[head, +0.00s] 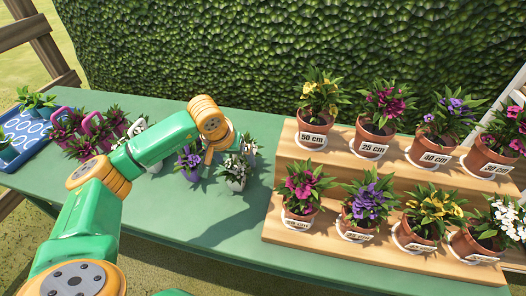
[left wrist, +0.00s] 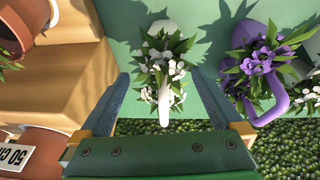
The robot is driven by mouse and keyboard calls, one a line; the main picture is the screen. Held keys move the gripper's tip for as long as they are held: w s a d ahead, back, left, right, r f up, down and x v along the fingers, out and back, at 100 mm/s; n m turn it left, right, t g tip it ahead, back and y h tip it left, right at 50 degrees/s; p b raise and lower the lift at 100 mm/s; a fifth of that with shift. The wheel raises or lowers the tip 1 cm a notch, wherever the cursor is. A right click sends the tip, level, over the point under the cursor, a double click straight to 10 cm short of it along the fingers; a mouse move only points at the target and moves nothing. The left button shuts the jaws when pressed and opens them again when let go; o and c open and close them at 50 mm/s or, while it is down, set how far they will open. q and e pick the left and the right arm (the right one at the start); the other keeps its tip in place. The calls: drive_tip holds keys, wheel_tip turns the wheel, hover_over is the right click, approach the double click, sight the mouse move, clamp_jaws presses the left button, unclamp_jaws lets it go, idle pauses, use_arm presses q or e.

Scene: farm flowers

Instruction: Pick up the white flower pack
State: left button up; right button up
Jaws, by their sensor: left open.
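The white flower pack (head: 236,168) stands on the green table, left of the wooden stand, with white blooms and green leaves. In the left wrist view the white flower pack (left wrist: 166,62) lies between the two fingers, with a white handle pointing toward the gripper's palm. My left gripper (head: 211,155) is above and beside the pack in the head view, partly hidden by its wrist. In the left wrist view the left gripper (left wrist: 160,76) is open, with a gap on both sides of the pack. Whether the fingers reach down to its height is unclear. My right gripper is out of view.
A purple flower pack (left wrist: 258,68) stands close beside the white one. The stepped wooden stand (head: 277,217) with labelled pots is on the right. More flower packs (head: 90,132) and a blue tray (head: 27,130) are at left. A leafy hedge (head: 280,50) rises behind the table.

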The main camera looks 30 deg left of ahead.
sight(240, 162)
use_arm(q)
drive_tip(key=shift+w+a+r+m+y, duration=0.3)
drive_tip(key=shift+w+a, duration=0.2)
drive_tip(key=shift+w, duration=0.1)
drive_tip(key=shift+w+a+f, duration=0.1)
drive_tip(key=shift+w+f, duration=0.2)
drive_tip(key=x, duration=0.2)
drive_tip(key=p+x, duration=0.1)
drive_tip(key=x, duration=0.2)
drive_tip(key=shift+d+f, duration=0.15)
drive_tip(key=shift+d, duration=0.05)
drive_tip(key=shift+w+a+f, duration=0.1)
drive_tip(key=shift+w+f, duration=0.1)
drive_tip(key=shift+f, duration=0.15)
drive_tip(key=shift+s+r, duration=0.1)
drive_tip(key=c, duration=0.7)
clamp_jaws()
drive_tip(key=shift+r, duration=0.1)
